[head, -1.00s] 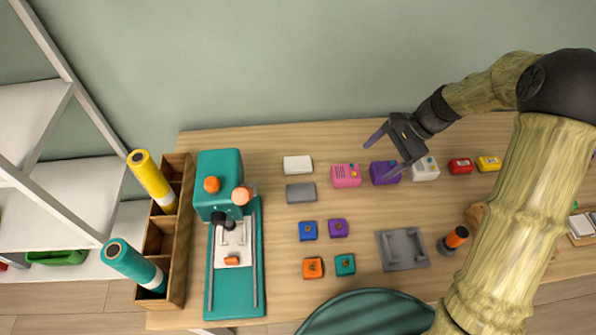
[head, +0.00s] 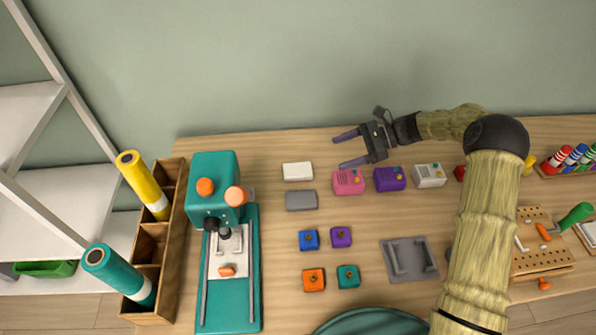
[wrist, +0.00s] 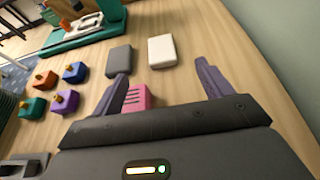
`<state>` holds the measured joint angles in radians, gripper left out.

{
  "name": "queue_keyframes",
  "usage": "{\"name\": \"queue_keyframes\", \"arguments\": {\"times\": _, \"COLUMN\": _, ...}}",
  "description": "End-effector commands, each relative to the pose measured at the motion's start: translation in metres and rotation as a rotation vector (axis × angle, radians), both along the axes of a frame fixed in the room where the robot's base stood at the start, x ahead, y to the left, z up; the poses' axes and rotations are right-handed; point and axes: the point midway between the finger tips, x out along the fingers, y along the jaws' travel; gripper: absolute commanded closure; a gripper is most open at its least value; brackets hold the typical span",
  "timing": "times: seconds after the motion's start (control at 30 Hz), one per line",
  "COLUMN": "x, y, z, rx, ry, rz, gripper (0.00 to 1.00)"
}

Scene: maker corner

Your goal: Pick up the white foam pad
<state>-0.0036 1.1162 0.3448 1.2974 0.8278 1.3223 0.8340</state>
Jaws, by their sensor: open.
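The white foam pad (head: 297,172) lies flat near the back of the wooden table, just behind a grey pad (head: 301,200). In the wrist view the white foam pad (wrist: 162,51) shows ahead of the jaws, between their directions, with the grey pad (wrist: 119,60) to its left. My gripper (head: 341,149) is open and empty, to the right of the white pad and apart from it, near the table's back edge. In the wrist view its two purple-grey fingers (wrist: 163,80) are spread, with the pink box (wrist: 135,97) partly hidden beyond the left finger.
Pink, purple (head: 390,179) and white (head: 429,175) boxes stand right of the pads. Several coloured knobbed blocks (head: 308,239) and a grey tray (head: 437,270) lie in front. A teal press (head: 216,180) stands to the left.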

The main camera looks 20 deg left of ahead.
Motion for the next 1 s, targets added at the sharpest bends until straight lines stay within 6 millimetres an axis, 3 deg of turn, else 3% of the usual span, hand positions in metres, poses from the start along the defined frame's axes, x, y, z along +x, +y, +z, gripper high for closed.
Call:
{"name": "queue_keyframes", "arguments": {"times": 0.6, "x": -0.046, "y": 0.082, "z": -0.039, "rx": -0.002, "ry": 0.001, "rz": 0.002, "gripper": 0.22}}
{"name": "queue_keyframes", "arguments": {"times": 1.0, "x": -0.048, "y": 0.087, "z": -0.041, "rx": -0.001, "ry": 0.0, "rz": 0.001, "gripper": 0.22}}
